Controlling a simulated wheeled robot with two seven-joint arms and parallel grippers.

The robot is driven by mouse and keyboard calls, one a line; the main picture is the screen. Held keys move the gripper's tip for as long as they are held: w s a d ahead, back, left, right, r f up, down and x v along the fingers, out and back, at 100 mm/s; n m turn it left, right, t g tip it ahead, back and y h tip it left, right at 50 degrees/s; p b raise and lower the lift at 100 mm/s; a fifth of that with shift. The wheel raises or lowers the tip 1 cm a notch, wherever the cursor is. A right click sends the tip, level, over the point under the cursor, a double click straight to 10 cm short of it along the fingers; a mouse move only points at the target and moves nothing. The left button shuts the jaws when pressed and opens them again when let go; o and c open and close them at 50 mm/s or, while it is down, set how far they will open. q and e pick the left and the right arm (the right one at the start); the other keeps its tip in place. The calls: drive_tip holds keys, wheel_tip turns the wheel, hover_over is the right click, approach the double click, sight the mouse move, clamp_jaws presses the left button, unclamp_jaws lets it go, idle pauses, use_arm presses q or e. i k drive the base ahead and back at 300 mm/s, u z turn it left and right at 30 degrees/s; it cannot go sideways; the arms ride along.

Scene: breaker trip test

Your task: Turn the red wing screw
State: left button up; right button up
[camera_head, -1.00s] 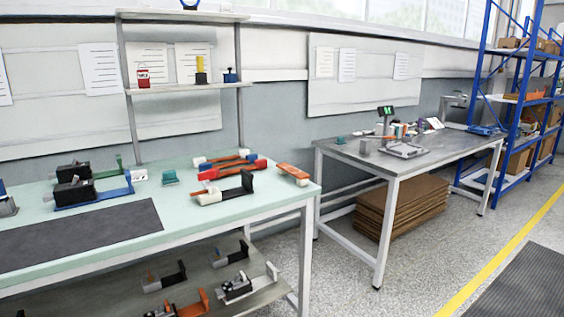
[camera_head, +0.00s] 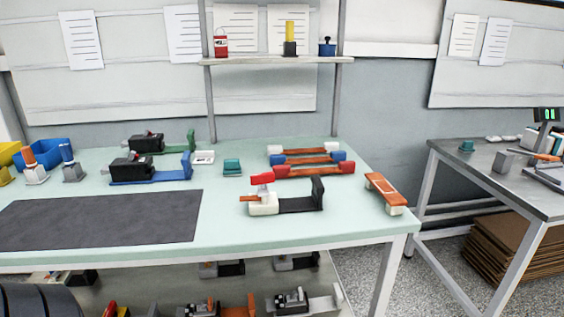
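A red wing-shaped piece (camera_head: 262,178), which looks like the red wing screw, sits on top of a white block fixture (camera_head: 263,207) on the light green workbench (camera_head: 330,228). An orange bar sticks out to the left of this fixture, and a black bracket (camera_head: 318,190) stands upright at its right end. The fixture is right of the dark mat. Neither of my grippers is in view.
Two black clamp fixtures, one on a blue base (camera_head: 150,182) and one on a green base (camera_head: 176,150), stand behind the dark mat (camera_head: 100,220). Several orange-barred fixtures lie at the back right. A grey table (camera_head: 478,160) stands to the right, across a gap.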

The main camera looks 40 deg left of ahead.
sight(262, 179)
drive_tip(key=u, duration=0.7)
drive_tip(key=i, duration=1.15)
drive_tip(key=u, duration=0.95)
